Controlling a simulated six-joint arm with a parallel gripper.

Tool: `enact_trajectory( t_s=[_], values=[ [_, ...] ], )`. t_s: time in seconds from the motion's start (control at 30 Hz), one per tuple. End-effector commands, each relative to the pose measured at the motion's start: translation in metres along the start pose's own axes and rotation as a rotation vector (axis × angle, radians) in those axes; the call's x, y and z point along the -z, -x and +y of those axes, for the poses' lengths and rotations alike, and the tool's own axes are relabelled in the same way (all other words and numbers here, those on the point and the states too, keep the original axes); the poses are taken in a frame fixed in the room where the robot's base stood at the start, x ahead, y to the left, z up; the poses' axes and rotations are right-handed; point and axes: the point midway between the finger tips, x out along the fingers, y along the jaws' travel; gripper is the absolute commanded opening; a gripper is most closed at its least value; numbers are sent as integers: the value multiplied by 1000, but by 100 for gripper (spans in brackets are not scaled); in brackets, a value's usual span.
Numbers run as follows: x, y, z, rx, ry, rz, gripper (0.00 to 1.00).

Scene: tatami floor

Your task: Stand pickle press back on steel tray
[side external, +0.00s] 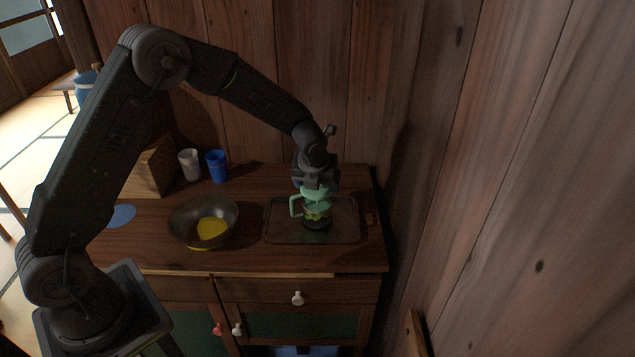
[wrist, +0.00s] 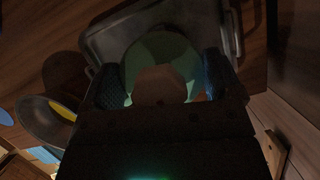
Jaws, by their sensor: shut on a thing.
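The pickle press (side external: 316,211) has a mint-green top and side handle over a clear body with green and dark contents. It is upright over the steel tray (side external: 347,233), and its base seems to be on or just above the tray; I cannot tell which. My gripper (side external: 315,184) points down and is shut on the press's green top. In the wrist view the round green top (wrist: 160,62) sits between my two dark fingers (wrist: 160,85). The tray's rim (wrist: 98,40) shows behind it. The lower part of the press is hidden in the wrist view.
A dark bowl (side external: 182,222) with something yellow in it stands left of the tray. A white cup (side external: 189,164) and a blue cup (side external: 217,166) stand at the back. A wooden box (side external: 150,170) is at the back left. Wooden walls rise behind and to the right.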

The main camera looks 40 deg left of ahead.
Motion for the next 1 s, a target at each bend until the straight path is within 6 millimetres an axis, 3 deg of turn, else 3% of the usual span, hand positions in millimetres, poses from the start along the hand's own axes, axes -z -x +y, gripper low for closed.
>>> enact_trajectory(
  t_s=[0.37, 0.4, 0.5, 0.57, 0.83, 1.0],
  values=[
    [0, -3, -1, 3, 2, -4, 6],
    [2, -5, 0, 1, 1, -1, 86],
    [2, -5, 0, 1, 1, -1, 95],
    [2, -5, 0, 1, 1, -1, 100],
    [0, -2, 0, 2, 1, -2, 100],
    [0, 20, -1, 3, 0, -5, 100]
  ],
)
